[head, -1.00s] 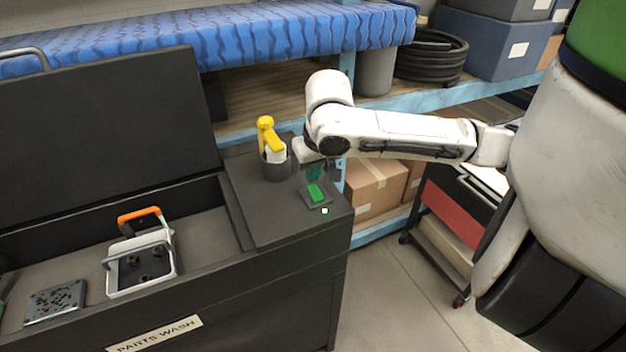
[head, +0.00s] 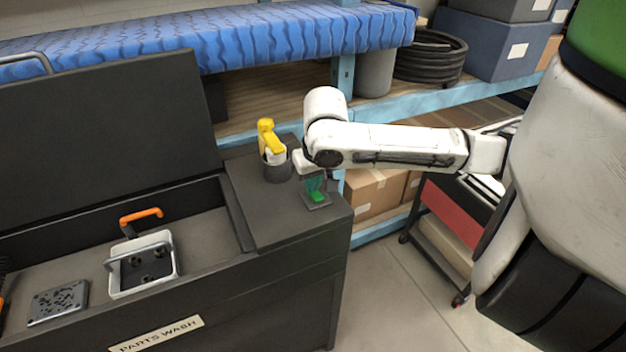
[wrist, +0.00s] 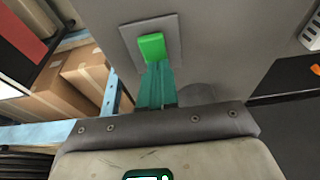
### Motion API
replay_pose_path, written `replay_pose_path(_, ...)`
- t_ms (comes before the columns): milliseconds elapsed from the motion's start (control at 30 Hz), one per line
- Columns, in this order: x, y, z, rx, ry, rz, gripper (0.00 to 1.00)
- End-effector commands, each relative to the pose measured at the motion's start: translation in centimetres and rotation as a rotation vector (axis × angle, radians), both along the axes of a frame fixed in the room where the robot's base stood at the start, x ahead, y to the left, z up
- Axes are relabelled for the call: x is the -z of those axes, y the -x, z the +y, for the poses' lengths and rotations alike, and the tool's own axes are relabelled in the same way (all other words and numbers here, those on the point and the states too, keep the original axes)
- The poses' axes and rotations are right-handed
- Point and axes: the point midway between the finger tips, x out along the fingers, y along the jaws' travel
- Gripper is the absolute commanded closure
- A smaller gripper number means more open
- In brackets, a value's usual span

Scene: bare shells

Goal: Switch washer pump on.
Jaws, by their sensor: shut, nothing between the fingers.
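The washer pump switch is a green rocker (head: 317,197) on a small grey plate (head: 326,206), on the right-hand deck of the black parts washer (head: 285,222). The green rocker also shows in the wrist view (wrist: 152,46), with its plate (wrist: 172,31) around it. My gripper (head: 314,184) is shut and empty, pointing down at the rocker. In the wrist view its teal fingertips (wrist: 157,66) overlap the near end of the rocker. I cannot tell whether they touch it or hover just above. The rocker's exact tilt is not clear.
A dark cup with a yellow-topped bottle (head: 271,142) stands just left of my gripper. The open basin holds a white-rimmed basket (head: 112,275) and an orange handle (head: 142,214). Cardboard boxes (head: 372,196) and a red cart (head: 452,215) are to the right.

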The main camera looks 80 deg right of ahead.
Motion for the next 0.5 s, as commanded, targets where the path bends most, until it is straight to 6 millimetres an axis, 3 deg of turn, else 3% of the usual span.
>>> replay_pose_path(500,0.3,1.2,1.5,-0.002,-0.01,0.011,1.0)
